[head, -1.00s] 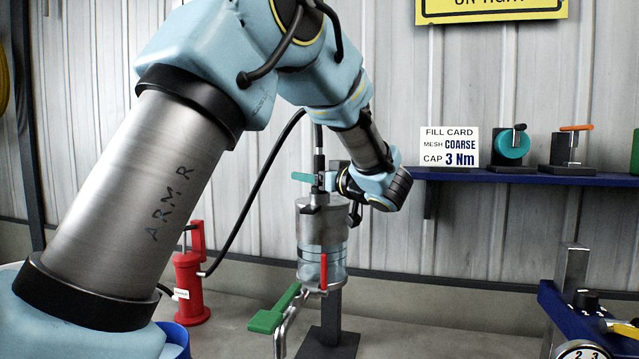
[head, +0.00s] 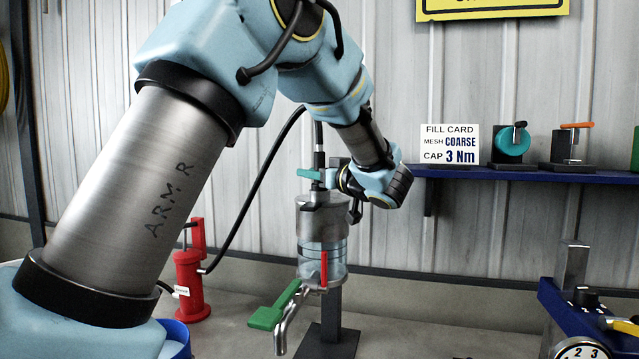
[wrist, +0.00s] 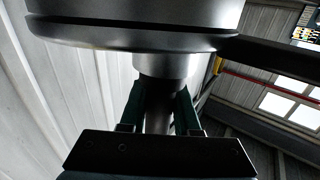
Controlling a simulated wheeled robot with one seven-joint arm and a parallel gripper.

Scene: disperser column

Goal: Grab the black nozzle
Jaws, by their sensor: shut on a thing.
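The black nozzle (head: 319,158) stands upright at the end of the black hose, above the metal cap of the clear-walled column (head: 323,230). In the head view, my gripper (head: 316,175) comes in from the right just above that cap, with a teal finger crossing in front of the stem. In the wrist view, the two dark green fingers of my gripper (wrist: 160,112) are closed around a grey cylindrical stem (wrist: 160,68), with a wide metal disc above them. The contact itself is partly hidden by the fingers and wrist, and the held part's colour is hard to judge.
A red valve lever and a green-handled spout (head: 275,310) are on the column's lower front. A red pump (head: 190,280) and blue bucket stand at left. A blue shelf (head: 540,176) with fittings runs along the right wall. The black hose curves behind my arm.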

